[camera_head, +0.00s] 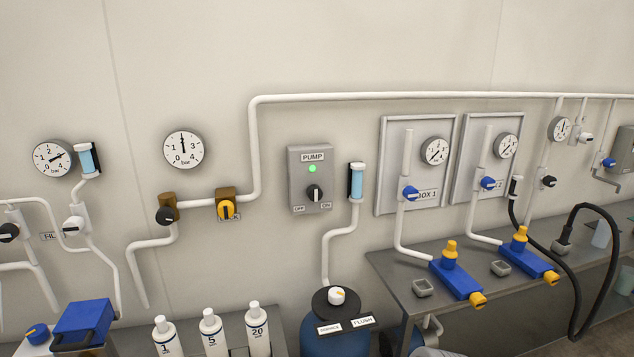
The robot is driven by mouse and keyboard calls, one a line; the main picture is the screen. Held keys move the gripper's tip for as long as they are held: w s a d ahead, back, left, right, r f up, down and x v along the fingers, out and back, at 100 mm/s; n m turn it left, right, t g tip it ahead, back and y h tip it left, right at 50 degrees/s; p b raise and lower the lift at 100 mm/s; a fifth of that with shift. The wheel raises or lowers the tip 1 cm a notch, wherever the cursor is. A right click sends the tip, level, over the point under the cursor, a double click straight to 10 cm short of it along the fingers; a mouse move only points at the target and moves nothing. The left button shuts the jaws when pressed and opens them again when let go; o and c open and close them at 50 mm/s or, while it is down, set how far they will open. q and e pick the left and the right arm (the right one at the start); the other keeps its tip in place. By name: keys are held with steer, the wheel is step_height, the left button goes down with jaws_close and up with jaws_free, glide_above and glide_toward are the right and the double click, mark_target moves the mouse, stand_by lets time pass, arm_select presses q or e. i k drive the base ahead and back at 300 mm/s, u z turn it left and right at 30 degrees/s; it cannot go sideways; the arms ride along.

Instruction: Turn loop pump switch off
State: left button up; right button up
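The loop pump switch is a black rotary knob (315,193) on a grey wall box (310,180) labelled PUMP, in the middle of the head view. OFF is marked at its lower left and ON at its lower right. A green lamp (312,169) above the knob is lit. The knob's pale pointer line looks close to upright; I cannot tell exactly which mark it points at. Neither of my grippers shows in this view, and nothing touches the switch.
A white pipe (400,96) runs along the wall above the box. A sight tube (357,181) is right of it, and a yellow valve (227,209) left. Below stand a blue tank (335,343), white bottles (211,332) and a grey bench (395,270).

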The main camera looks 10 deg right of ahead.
mark_target(314, 192)
steer(key=z, duration=1.1)
steer(key=i, duration=0.4)
steer(key=u, duration=0.15)
